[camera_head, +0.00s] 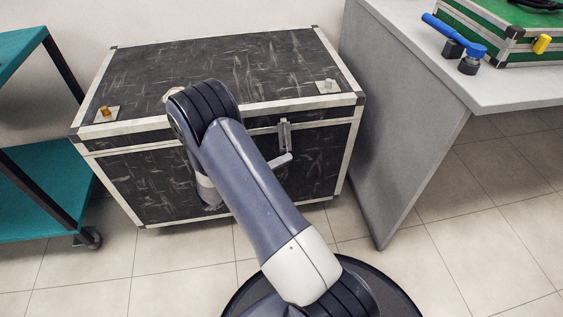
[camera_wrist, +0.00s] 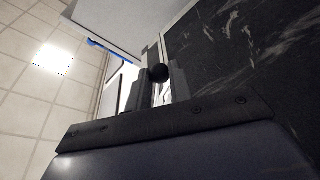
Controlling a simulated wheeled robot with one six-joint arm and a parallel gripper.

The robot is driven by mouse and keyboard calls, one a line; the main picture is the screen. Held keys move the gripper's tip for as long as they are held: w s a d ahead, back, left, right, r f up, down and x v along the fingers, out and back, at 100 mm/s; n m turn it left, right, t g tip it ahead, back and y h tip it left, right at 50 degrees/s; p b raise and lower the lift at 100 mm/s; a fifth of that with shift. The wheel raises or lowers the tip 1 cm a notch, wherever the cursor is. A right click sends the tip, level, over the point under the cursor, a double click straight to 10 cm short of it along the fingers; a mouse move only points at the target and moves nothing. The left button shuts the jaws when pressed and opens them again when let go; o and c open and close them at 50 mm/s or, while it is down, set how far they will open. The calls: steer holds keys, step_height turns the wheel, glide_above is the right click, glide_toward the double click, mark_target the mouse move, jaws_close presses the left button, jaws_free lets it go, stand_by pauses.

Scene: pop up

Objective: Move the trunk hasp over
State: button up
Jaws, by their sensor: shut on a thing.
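The black scuffed trunk (camera_head: 160,180) with pale metal edging stands against the wall, its lid down. The grey trunk hasp (camera_head: 285,134) hangs on the right part of its front, across the seam under the lid. My gripper (camera_head: 284,160) reaches from behind my arm to the hasp's lower end; most of it is hidden by the arm. In the wrist view my gripper (camera_wrist: 158,86) has its two fingers on either side of the hasp's dark round knob (camera_wrist: 159,73), shut on it. The trunk's dark front (camera_wrist: 240,45) fills the right of that view.
A grey desk (camera_head: 390,120) stands close on the trunk's right, with a green case (camera_head: 500,30) and a blue-handled tool (camera_head: 450,32) on top. A teal wheeled cart (camera_head: 40,190) is at the left. Tiled floor (camera_head: 180,265) lies open in front.

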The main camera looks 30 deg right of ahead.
steer(key=shift+w+f, duration=0.1)
steer(key=shift+f, duration=0.05)
steer(key=shift+w+d+f+b, duration=0.2)
steer(key=shift+w+f+b, duration=0.15)
steer(key=shift+w, duration=0.25)
steer(key=shift+w+d+f+b, duration=0.2)
steer(key=shift+w+f+b, duration=0.05)
steer(key=shift+w+b, duration=0.25)
steer(key=shift+w, duration=0.15)
steer(key=shift+o, duration=0.2)
steer(key=shift+w+d+f, duration=0.2)
steer(key=shift+w, duration=0.55)
steer(key=o, duration=0.8)
steer(key=shift+o, duration=0.2)
